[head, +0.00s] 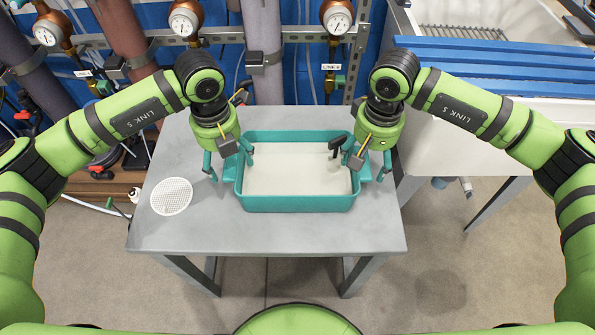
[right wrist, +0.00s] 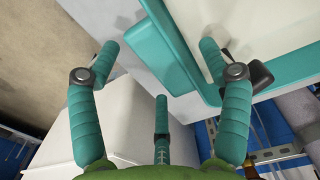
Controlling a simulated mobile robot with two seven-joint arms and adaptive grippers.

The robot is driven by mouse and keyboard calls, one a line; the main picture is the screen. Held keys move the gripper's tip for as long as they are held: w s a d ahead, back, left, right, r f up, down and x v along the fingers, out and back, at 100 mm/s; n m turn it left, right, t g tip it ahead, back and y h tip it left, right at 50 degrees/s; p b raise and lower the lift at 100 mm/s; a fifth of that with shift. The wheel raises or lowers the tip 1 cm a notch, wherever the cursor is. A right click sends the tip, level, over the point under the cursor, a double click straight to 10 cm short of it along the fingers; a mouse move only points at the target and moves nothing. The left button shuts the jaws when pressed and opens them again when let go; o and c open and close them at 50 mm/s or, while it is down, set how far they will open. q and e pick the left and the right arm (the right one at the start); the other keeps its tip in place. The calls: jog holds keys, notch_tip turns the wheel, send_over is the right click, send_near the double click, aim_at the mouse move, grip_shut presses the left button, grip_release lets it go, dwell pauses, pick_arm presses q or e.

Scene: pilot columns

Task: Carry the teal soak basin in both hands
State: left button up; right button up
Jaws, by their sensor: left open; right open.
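The teal soak basin (head: 300,202) stands on the grey table in the head view, with a pale inside and a grip ledge at each end. My left gripper (head: 229,165) is open above its left end, fingers on either side of the ledge. My right gripper (head: 369,165) is open at its right end. In the right wrist view, the teal rim and ledge (right wrist: 182,62) lie between and beyond the spread fingers (right wrist: 160,50). I cannot tell whether any finger touches the basin. A dark-and-clear item (head: 334,160) shows inside the basin's right part.
The grey table (head: 310,234) has bare room in front of the basin. A round white mesh disc (head: 171,196) lies at its left. A white sink (head: 480,128) with blue slats (head: 490,52) stands at the right. Pipes with gauges (head: 337,18) line the back wall.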

pick_arm(q)
jog(key=shift+f, duration=0.65)
pick_arm(e)
jog(key=shift+f, duration=0.65)
pick_arm(q)
grip_shut()
pick_arm(e)
grip_shut()
